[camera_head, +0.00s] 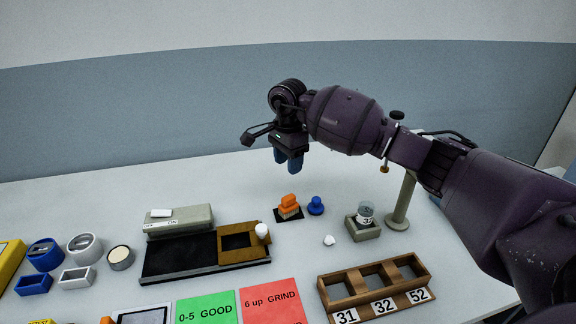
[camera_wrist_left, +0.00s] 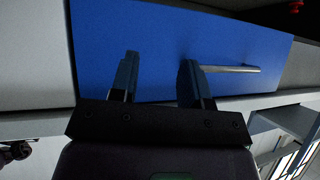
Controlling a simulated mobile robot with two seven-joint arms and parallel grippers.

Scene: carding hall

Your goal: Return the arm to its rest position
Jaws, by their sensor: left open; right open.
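My right arm comes in from the right in the head view, and its gripper (camera_head: 288,161) hangs above the back of the white table (camera_head: 225,180). Its blue fingertips point down, apart from everything on the table. It holds nothing that I can see. My left gripper (camera_wrist_left: 158,78) shows only in the left wrist view. Its two fingers are spread wide with nothing between them, in front of a blue panel (camera_wrist_left: 225,50) with a metal handle (camera_wrist_left: 228,69).
Below the right gripper stand an orange brush (camera_head: 289,207) and a blue knob-like piece (camera_head: 316,206). A wooden rack (camera_head: 340,302), a grey post (camera_head: 403,200), a grey device (camera_head: 180,221) and green (camera_head: 206,309) and red (camera_head: 272,303) cards occupy the table. Its back strip is clear.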

